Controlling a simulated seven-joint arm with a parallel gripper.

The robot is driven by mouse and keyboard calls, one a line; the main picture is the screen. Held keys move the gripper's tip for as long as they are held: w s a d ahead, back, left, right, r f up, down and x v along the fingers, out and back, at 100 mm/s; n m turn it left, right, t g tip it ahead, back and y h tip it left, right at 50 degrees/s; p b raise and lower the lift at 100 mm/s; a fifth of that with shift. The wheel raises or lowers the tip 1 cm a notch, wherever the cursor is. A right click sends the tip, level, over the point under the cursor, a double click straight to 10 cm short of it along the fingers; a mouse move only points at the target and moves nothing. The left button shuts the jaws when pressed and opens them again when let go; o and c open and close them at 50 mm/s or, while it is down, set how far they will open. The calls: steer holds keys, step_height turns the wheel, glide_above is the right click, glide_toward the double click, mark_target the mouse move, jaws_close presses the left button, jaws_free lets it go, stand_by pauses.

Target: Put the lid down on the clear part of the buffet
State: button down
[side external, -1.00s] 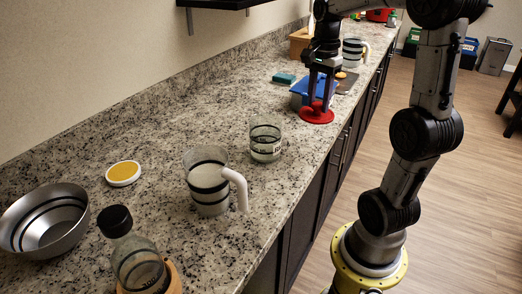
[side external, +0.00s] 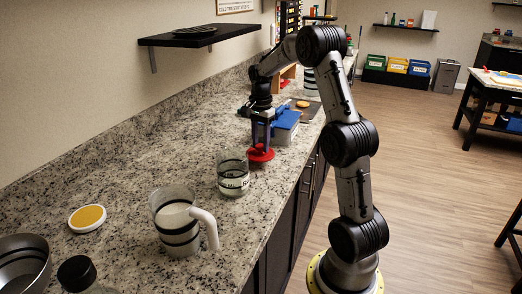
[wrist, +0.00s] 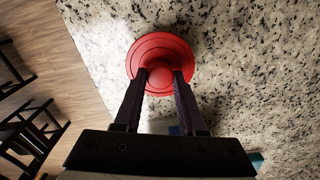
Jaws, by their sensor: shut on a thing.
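The red round lid (side external: 261,154) has a knob on top. My gripper (side external: 262,139) points down and is shut on that knob. In the wrist view the lid (wrist: 160,43) lies flat below my gripper (wrist: 160,77), with the knob between the fingertips. The lid is over the speckled granite buffet top (side external: 140,175), just beyond a clear banded glass (side external: 232,178). A shadow lies beside the lid in the wrist view. I cannot tell whether its underside touches the stone.
A blue-lidded box (side external: 286,122) stands close behind and right of the lid. A banded pitcher (side external: 176,228), a yellow-topped white disc (side external: 87,217), a metal bowl (side external: 22,265) and a black-capped bottle (side external: 78,274) stand nearer. Bare granite lies left of the lid, toward the wall.

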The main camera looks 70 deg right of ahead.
steer(key=shift+a+f, duration=0.1)
steer(key=shift+f, duration=1.2)
steer(key=shift+s+f, duration=0.1)
steer(key=shift+c, duration=2.4)
jaws_free()
